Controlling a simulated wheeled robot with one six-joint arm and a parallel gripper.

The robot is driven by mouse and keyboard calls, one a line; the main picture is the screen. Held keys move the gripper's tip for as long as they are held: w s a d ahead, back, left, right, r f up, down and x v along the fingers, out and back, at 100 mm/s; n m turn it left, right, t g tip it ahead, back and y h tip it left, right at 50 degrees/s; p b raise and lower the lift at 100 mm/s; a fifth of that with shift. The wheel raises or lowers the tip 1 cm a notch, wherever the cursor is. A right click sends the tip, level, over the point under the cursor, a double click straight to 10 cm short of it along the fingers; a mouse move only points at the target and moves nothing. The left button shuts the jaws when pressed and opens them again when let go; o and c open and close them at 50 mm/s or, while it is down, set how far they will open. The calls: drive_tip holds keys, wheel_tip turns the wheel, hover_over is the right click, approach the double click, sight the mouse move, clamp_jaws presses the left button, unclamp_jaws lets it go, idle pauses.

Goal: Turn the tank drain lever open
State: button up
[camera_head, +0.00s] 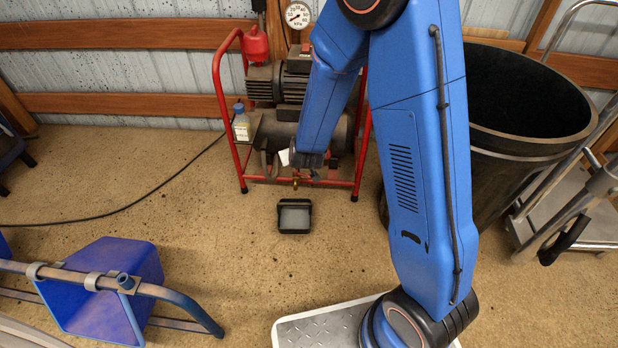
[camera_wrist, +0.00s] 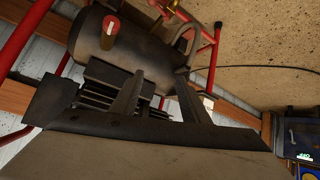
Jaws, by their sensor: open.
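The dark compressor tank (camera_head: 270,132) lies in a red tube frame, and it fills the upper part of the wrist view (camera_wrist: 95,45). Small brass drain fittings (camera_head: 296,181) show low at the tank's front, below the end of my arm. In the wrist view a brass fitting (camera_wrist: 183,32) with a bit of red shows at the top edge; the lever's exact position is too small to tell. My gripper (camera_wrist: 158,78) is open, its dark fingers apart with nothing held between them. The fittings lie beyond the fingertips. In the head view my arm hides part of the tank.
A black tray (camera_head: 294,216) sits on the floor before the red frame (camera_head: 222,95). A bottle (camera_head: 241,124) stands at the frame's left. A large black bin (camera_head: 520,165) is at right, a blue bin (camera_head: 100,290) at lower left. The floor between is mostly clear.

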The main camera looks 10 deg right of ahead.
wheel_tip(320, 180, down, 13)
drive_tip(key=n+t+h, duration=0.1)
drive_tip(key=t+h, duration=0.1)
drive_tip(key=h, duration=0.1)
drive_tip(key=n+t+h, duration=0.2)
drive_tip(key=n+t, duration=0.1)
drive_tip(key=n, duration=0.1)
approach(308, 178)
drive_tip(key=x, duration=1.1)
drive_tip(key=shift+w+d+f, duration=0.1)
drive_tip(key=shift+w+d, duration=0.1)
clamp_jaws()
